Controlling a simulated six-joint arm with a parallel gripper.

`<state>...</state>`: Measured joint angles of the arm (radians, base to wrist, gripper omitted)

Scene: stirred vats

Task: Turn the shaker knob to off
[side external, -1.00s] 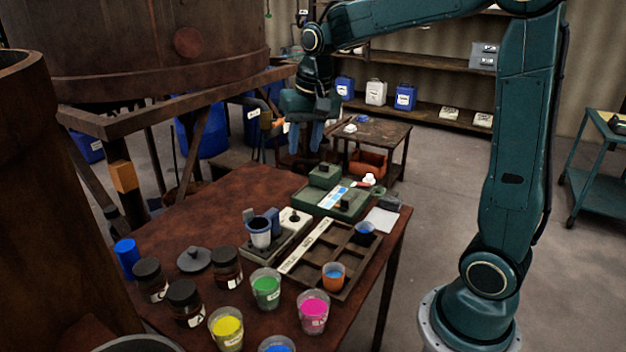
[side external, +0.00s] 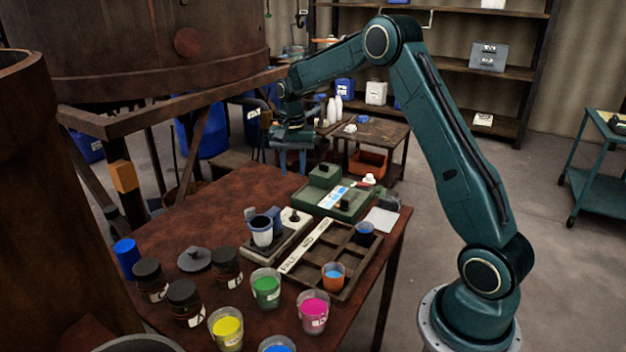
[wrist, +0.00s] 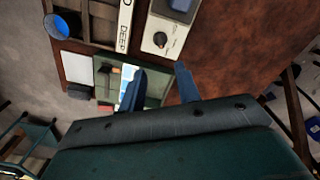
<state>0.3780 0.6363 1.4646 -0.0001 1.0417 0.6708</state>
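The shaker (side external: 283,246) is a pale box on the brown table, with a cup (side external: 262,231) in its holder at the left. Its small dark knob (side external: 294,215) stands on the box's right part. In the wrist view the knob (wrist: 160,40) shows from above with a reddish mark, on the pale shaker panel (wrist: 154,52). The knob lies ahead of the fingertips.
A green device (side external: 330,204) stands right of the shaker. A compartment tray (side external: 318,266) with cups lies in front. Several paint cups and dark jars (side external: 185,300) fill the near table. The table's far left (side external: 225,195) is clear.

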